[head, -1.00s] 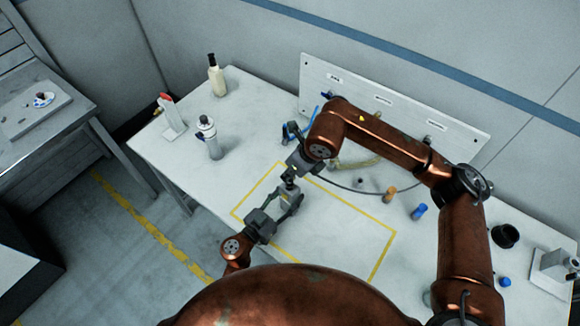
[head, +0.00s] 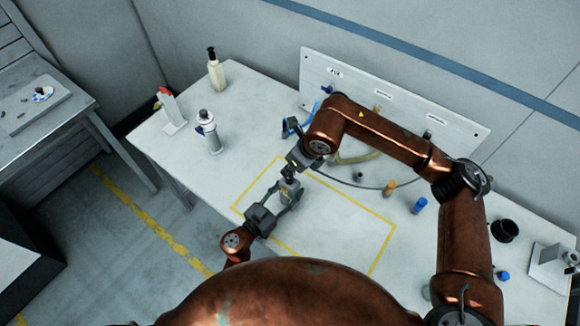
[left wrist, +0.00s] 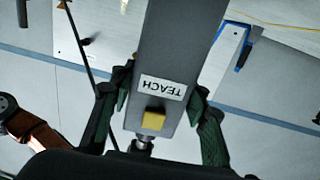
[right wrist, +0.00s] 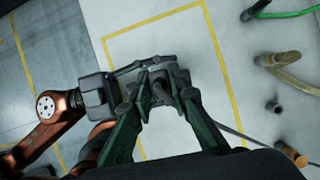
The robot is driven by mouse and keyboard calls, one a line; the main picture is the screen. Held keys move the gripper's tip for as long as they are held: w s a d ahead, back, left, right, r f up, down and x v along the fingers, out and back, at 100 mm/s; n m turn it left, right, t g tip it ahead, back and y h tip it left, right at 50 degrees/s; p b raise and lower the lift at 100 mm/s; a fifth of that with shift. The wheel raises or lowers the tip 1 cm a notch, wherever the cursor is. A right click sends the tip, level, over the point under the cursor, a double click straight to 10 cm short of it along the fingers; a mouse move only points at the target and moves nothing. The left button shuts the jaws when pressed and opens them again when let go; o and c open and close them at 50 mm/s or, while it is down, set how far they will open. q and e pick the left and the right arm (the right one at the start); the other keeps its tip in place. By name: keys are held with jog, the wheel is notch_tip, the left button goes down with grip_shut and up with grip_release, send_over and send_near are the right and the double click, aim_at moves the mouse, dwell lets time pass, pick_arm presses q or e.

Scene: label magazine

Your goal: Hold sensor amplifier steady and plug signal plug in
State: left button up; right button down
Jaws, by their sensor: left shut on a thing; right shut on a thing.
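The sensor amplifier (head: 290,189) is a grey box. In the left wrist view, its body (left wrist: 178,50) bears a TEACH label and a yellow button, with a metal connector at its lower end. My left gripper (head: 279,205) is shut on its sides; its fingers flank it in the left wrist view (left wrist: 160,105). My right gripper (head: 291,174) is shut at the amplifier's connector end. The dark signal plug (right wrist: 160,90) is between its fingers, largely hidden. The plug is close to the connector; I cannot tell whether it is seated.
A yellow outline (head: 383,250) marks the white table (head: 265,110) below the grippers. A labelled white panel (head: 460,135) stands behind. A dark cable (head: 350,184) runs right. A blue cylinder (head: 419,205) and an orange one (head: 390,187) stand right; bottles (head: 216,72) stand at left.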

jog(key=shift+f, duration=1.1)
dwell(0.6)
jog(key=c, duration=1.7)
grip_release()
jog(key=shift+c, duration=0.2)
jog(key=v, duration=1.2)
pick_arm(q)
jog(key=o, duration=1.5)
jog(key=shift+c, duration=0.2)
pick_arm(e)
jog(key=shift+f, duration=0.1)
